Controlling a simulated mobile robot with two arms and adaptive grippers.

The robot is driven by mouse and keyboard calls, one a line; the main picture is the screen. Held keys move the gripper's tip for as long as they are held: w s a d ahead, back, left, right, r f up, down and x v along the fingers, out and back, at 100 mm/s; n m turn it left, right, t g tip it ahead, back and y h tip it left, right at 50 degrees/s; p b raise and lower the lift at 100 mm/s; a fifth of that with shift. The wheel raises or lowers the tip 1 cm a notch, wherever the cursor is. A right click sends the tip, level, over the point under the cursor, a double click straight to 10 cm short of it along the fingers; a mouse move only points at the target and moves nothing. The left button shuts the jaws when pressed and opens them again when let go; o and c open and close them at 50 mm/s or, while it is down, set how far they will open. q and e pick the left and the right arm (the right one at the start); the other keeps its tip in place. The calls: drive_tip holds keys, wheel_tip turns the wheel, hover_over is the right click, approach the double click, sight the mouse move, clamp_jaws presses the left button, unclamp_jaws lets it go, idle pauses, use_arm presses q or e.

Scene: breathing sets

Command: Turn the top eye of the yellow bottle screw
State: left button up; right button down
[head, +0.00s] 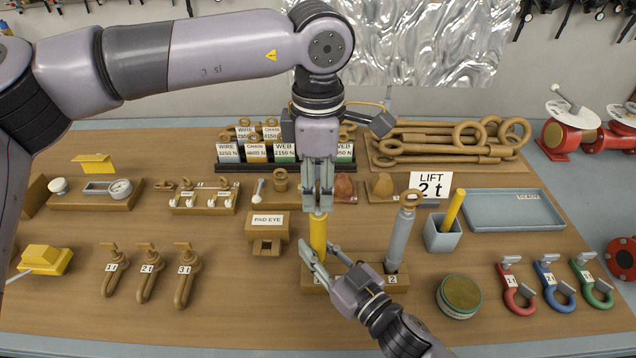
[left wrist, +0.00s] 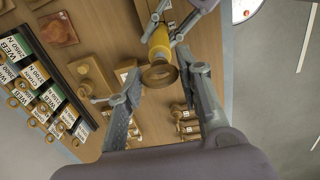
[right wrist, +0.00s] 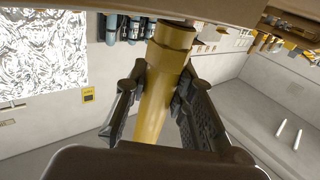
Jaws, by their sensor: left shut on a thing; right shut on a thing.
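The yellow bottle screw (head: 318,234) stands upright in the left place of a low wooden stand (head: 398,281). My left gripper (head: 320,207) comes down from above and is shut on its top eye, which its fingers mostly hide in the head view. The left wrist view shows the brown eye (left wrist: 160,74) between the fingers, with the yellow body (left wrist: 160,42) beyond it. My right gripper (head: 322,256) reaches in from the front right and is shut on the yellow body (right wrist: 156,100), lower down. The lower end is hidden by the right gripper and stand.
A grey bottle screw (head: 401,237) stands close by on the right in the same stand. A blue-grey cup (head: 442,236) with a yellow stick and a round tin (head: 459,295) are further right. A pad eye block (head: 267,229) is to the left.

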use_arm(q)
drive_tip(key=n, duration=0.4)
drive_tip(key=shift+f+n, duration=0.3)
drive_tip(key=n, duration=0.4)
drive_tip(key=shift+n, duration=0.3)
drive_tip(key=n, duration=0.4)
drive_tip(key=shift+s+n, duration=0.1)
drive_tip(key=shift+n, duration=2.8)
drive_tip(key=o, duration=1.2)
drive_tip(key=shift+r, duration=0.15)
drive_tip(key=shift+c, duration=0.2)
